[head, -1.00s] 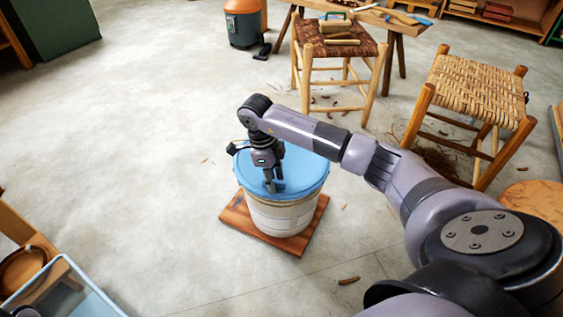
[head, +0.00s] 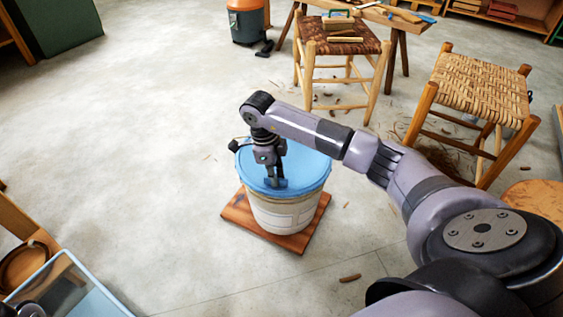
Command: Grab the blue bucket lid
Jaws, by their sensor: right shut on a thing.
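The blue lid (head: 308,168) sits on top of a white bucket (head: 285,214) near the middle of the head view. The bucket stands upright on a square wooden board (head: 240,213) on the floor. My right gripper (head: 274,183) points down over the lid, its fingertips at a blue raised part on the lid's near side. It is shut on the lid there, and the arm hides part of the lid's top. The lid appears to rest on the bucket's rim.
A stool with a dark woven seat (head: 343,35) and one with a pale woven seat (head: 480,85) stand behind to the right. A clear blue-edged bin (head: 75,290) is at lower left. Bark scraps lie about. The floor left of the bucket is clear.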

